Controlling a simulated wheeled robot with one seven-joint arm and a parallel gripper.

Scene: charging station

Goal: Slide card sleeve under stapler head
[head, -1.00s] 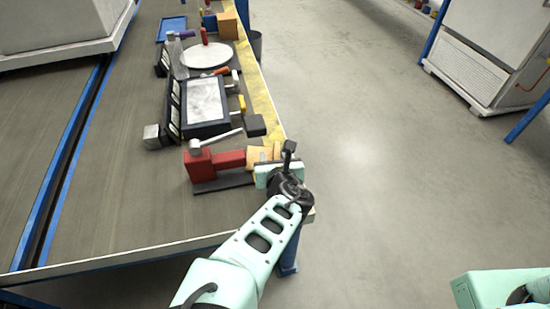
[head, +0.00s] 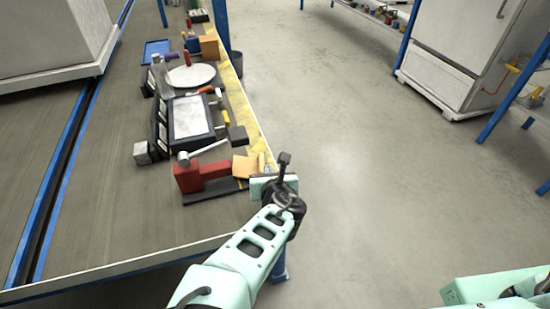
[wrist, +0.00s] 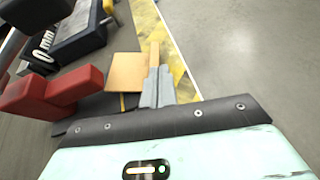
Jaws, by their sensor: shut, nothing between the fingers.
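The red stapler (head: 188,176) lies on a dark base on the table near its right front corner; it also shows at the left of the wrist view (wrist: 45,95). The flat orange-tan card sleeve (head: 242,166) lies at the stapler's right end, toward the table edge, and shows in the wrist view (wrist: 126,72). Whether any of it lies under the stapler head cannot be told. My gripper (wrist: 157,78) is shut and empty, its grey fingertips just right of the sleeve; contact is unclear. In the head view my gripper (head: 262,168) is over the table's right edge.
A hammer-like tool (head: 208,147) lies just behind the stapler. Beyond it are a dark framed panel (head: 190,118), a round white plate (head: 190,76) and an orange block (head: 208,46). A yellow strip (head: 237,105) runs along the table edge. Open floor (head: 340,160) lies to the right.

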